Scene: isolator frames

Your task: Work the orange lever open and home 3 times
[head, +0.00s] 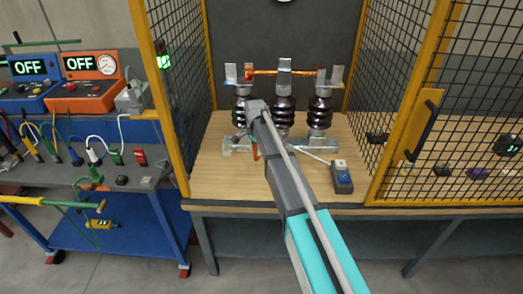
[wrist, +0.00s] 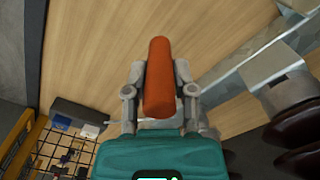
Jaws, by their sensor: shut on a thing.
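The orange lever (wrist: 158,100) shows as a thick rounded grip in the middle of the wrist view. My gripper (wrist: 159,74) is shut on it, with one grey finger at each side. In the head view a small part of the orange lever (head: 255,151) shows left of my arm, below the isolator; my fingertips cannot be made out there. The isolator has three dark brown ribbed insulators (head: 321,110) on a grey metal base. A copper-coloured bar (head: 270,72) lies about level between the upright metal contacts on top.
Yellow-framed mesh panels (head: 168,110) stand left and right of the wooden bench (head: 220,180). A small grey-blue box (head: 342,177) sits on the bench right of my arm. A separate bench with OFF-display units (head: 92,72) and cables stands at left.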

